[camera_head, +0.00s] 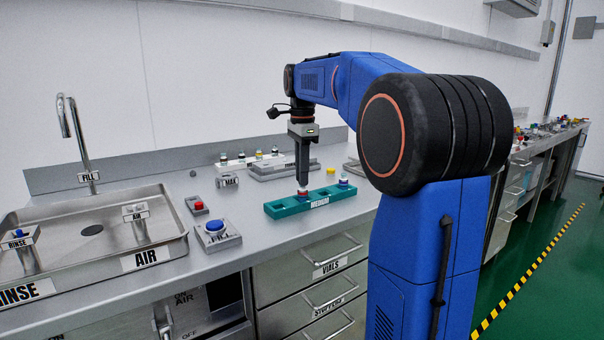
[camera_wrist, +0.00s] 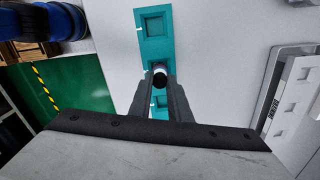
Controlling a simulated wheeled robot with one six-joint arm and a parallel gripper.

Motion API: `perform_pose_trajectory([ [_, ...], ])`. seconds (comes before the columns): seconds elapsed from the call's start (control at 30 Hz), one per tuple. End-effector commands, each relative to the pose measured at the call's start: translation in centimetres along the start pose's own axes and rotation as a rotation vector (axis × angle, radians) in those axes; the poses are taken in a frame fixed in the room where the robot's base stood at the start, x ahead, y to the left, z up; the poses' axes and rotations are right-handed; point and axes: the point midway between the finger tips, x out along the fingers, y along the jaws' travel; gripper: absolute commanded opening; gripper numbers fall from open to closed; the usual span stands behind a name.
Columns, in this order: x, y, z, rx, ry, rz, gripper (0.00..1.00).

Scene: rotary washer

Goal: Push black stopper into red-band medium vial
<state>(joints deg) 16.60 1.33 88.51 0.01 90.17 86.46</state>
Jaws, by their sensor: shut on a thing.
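My gripper (camera_head: 302,184) points straight down over the teal rack (camera_head: 284,212) labelled MEDIUM. A vial with a red band (camera_head: 302,192) stands in the rack right under the fingertips. In the wrist view my gripper (camera_wrist: 160,80) is shut on a round black stopper (camera_wrist: 160,81). A pale rim shows just beside the stopper, probably the vial's mouth. I cannot tell whether the stopper is seated in the vial. The rack also shows in the wrist view (camera_wrist: 154,47), with empty square slots on either side of the fingers.
A blue-banded vial (camera_head: 343,182) stands at the rack's right end. A blue-button box (camera_head: 215,233) and a small red-button box (camera_head: 198,206) lie left of the rack. The sink (camera_head: 160,240) is further left.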

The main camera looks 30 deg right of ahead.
Motion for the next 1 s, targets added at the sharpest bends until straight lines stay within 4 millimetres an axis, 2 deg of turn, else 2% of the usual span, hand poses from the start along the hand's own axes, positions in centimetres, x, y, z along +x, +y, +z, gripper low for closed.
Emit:
perform_pose_trajectory([
  [0.03, 0.0, 0.0, 0.0, 0.000, 0.000, 0.000, 0.00],
  [0.07, 0.0, 0.0, 0.0, 0.000, 0.000, 0.000, 0.19],
  [0.13, 0.0, 0.0, 0.0, 0.000, 0.000, 0.000, 0.36],
  [0.17, 0.0, 0.0, 0.0, 0.000, 0.000, 0.000, 0.39],
  [0.57, -0.7, 0.0, 0.0, 0.000, 0.000, 0.000, 0.39],
  [0.77, -3.7, -0.1, 0.0, 0.000, 0.000, -0.002, 0.39],
  [1.0, -8.5, -0.1, 0.0, 0.000, 0.000, -0.003, 0.39],
])
